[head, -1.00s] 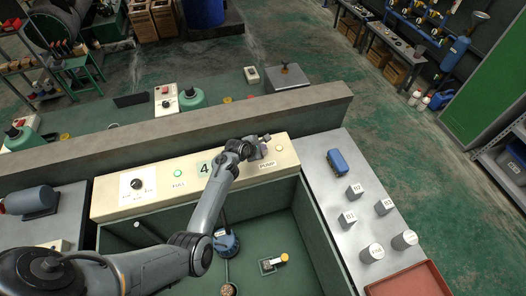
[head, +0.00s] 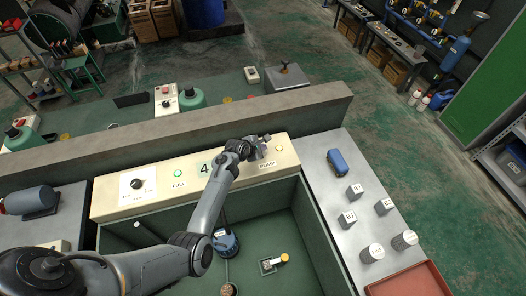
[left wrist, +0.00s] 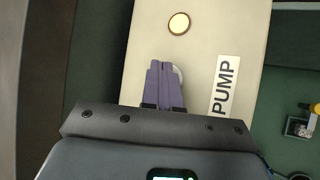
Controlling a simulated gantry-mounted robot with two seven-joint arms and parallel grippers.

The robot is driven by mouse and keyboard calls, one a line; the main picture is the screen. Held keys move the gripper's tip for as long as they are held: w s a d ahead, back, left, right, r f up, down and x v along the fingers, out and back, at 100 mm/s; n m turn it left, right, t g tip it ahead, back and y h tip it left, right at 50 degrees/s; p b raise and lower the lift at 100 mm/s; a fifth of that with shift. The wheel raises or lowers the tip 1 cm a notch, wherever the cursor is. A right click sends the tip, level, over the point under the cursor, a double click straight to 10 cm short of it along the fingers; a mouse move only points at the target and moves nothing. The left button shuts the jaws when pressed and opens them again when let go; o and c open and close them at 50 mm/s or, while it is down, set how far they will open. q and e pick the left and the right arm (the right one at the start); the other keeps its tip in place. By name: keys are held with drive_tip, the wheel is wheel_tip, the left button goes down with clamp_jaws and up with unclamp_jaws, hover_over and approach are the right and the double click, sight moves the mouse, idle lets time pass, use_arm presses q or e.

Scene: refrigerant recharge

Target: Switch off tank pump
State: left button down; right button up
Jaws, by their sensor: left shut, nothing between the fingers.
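The cream control panel (head: 110,200) runs along the back of the tank (head: 265,222). Its PUMP label (head: 267,163) sits at the right end and also reads clearly in the left wrist view (left wrist: 224,85). My left gripper (head: 264,150) is over that end of the panel. In the left wrist view its purple fingers (left wrist: 164,82) are shut and empty beside the PUMP label. A pale round part (left wrist: 178,73) shows partly behind the fingers, so its state and any contact are hidden. A round pale lamp (left wrist: 179,23) lies farther along the panel. My right gripper is not in view.
The panel also has a lit green FULL lamp (head: 178,174), a black knob (head: 136,184) and a 4 sign (head: 204,168). A blue pump (head: 226,242) stands in the tank. Labelled blocks and cylinders stand on the metal side top (head: 345,243).

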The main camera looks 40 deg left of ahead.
use_arm(q)
drive_tip(key=shift+f, duration=0.15)
drive_tip(key=shift+f, duration=0.3)
idle(0.5)
drive_tip(key=shift+r+p, duration=0.4)
drive_tip(key=shift+p, duration=0.25)
wheel_tip(320, 180, up, 6)
drive_tip(key=p, duration=0.6)
idle(0.5)
